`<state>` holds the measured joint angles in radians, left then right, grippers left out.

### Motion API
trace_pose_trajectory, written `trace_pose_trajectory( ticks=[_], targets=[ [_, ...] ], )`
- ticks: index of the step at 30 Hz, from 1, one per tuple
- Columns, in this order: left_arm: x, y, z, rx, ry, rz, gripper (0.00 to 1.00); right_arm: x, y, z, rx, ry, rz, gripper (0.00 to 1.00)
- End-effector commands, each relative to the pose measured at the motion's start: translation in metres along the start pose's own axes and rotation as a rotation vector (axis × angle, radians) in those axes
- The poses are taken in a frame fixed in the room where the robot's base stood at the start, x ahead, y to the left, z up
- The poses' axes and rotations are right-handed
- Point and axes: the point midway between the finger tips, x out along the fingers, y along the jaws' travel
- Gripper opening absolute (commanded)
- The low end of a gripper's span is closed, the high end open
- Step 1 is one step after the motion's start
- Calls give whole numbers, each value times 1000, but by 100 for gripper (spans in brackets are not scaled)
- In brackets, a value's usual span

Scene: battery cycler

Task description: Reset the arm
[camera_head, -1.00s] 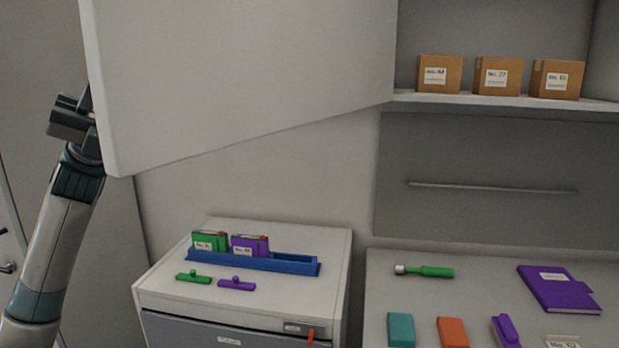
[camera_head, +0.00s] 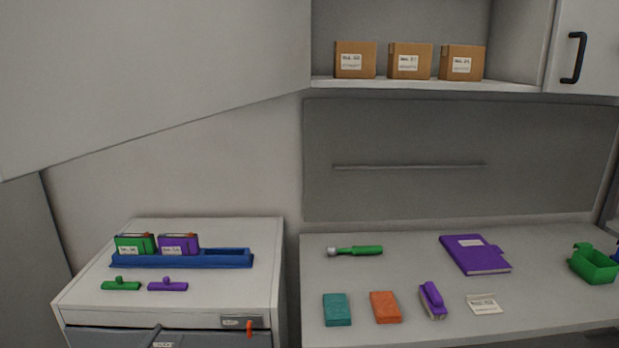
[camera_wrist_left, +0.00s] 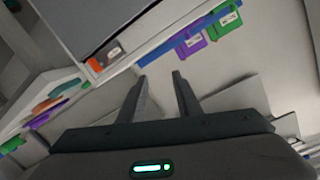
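My left gripper (camera_wrist_left: 162,85) shows in the left wrist view. Its two fingers are apart with nothing between them, and it is clear of the cabinet and its contents. Neither gripper can be made out in the head view, and my right gripper is not in view. A blue rack (camera_head: 182,260) on the white cabinet (camera_head: 262,285) holds a green pack (camera_head: 128,247) and a purple pack (camera_head: 180,245). A green handled piece (camera_head: 120,285) and a purple handled piece (camera_head: 168,286) lie in front of the rack.
An open cupboard door (camera_head: 130,75) fills the upper left. Cardboard boxes (camera_head: 410,62) stand on the shelf (camera_head: 420,85). The worktop (camera_head: 400,275) bears a green-handled tool (camera_head: 362,250), a purple notebook (camera_head: 475,255), small blocks and a green holder (camera_head: 592,265).

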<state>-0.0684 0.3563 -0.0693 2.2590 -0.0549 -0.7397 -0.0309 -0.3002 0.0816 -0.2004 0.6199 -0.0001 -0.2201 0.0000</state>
Motion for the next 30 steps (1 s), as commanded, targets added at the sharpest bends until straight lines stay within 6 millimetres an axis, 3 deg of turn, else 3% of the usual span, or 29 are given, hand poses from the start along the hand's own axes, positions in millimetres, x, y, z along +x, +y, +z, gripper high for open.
trace_pose_trajectory(
  ticks=[1, 6, 12, 18, 30],
  targets=[
    [-14, 18, 25, -26, -79, 27, 31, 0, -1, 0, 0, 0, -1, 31],
    [-70, 70, 100, -99, -348, 109, 31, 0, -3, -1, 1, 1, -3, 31],
    [-153, 124, 167, -168, -646, 200, 31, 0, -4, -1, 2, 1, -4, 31],
    [-216, 155, 198, -207, -837, 262, 31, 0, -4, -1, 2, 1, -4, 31],
    [-306, 189, 224, -252, -1084, 341, 31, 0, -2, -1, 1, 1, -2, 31]
  ],
)
